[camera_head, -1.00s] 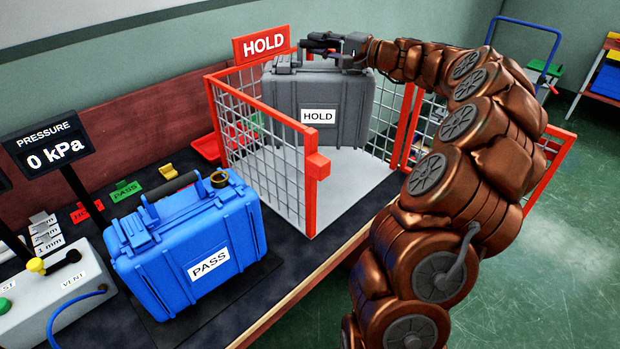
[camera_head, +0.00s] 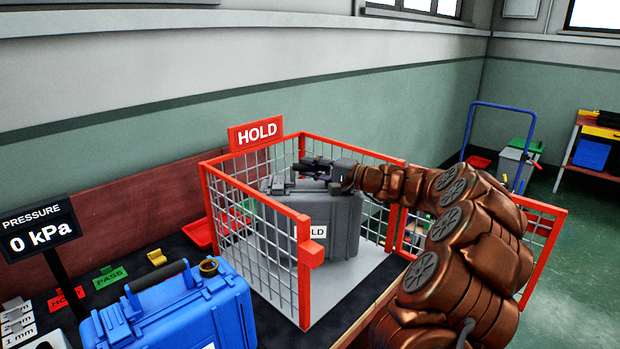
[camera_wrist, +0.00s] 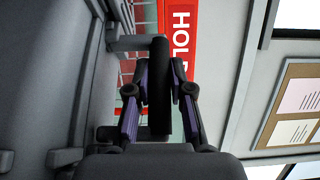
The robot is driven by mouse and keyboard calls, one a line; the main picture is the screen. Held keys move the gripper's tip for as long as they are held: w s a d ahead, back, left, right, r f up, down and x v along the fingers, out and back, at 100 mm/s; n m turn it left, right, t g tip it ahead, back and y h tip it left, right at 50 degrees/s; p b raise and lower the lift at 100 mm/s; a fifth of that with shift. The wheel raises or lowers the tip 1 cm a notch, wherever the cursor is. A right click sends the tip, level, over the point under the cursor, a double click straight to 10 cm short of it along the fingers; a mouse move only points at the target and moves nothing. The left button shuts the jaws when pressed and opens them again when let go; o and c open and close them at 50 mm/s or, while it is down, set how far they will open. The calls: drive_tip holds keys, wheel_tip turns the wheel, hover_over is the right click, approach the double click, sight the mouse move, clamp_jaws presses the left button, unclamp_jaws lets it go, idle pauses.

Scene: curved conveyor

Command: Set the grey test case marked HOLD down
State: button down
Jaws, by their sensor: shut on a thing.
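The grey test case (camera_head: 345,225) stands upright inside the red-framed mesh cage under the HOLD sign (camera_head: 257,134). Its white label is partly hidden behind the cage's front post, with only "LD" showing. My gripper (camera_head: 318,168) is at the top of the case, shut on its handle. In the wrist view the dark handle (camera_wrist: 160,90) lies between my two fingers, with the case's grey side at the left. The case's base is near the cage's pale floor (camera_head: 330,300); its lower edge is partly behind mesh, so I cannot tell for sure that it touches.
The cage's mesh walls (camera_head: 255,235) stand close around the case, and a mesh gate (camera_head: 535,235) is open at the right. A blue case (camera_head: 180,310) stands on the bench at front left. A pressure display (camera_head: 40,240) reads 0 kPa.

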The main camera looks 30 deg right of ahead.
sight(352, 197)
drive_tip(key=shift+f, duration=1.25)
drive_tip(key=c, duration=1)
unclamp_jaws()
drive_tip(key=shift+f, duration=0.1)
drive_tip(key=shift+c, duration=0.2)
drive_tip(key=b+v, duration=0.1)
drive_tip(key=v, duration=1.1)
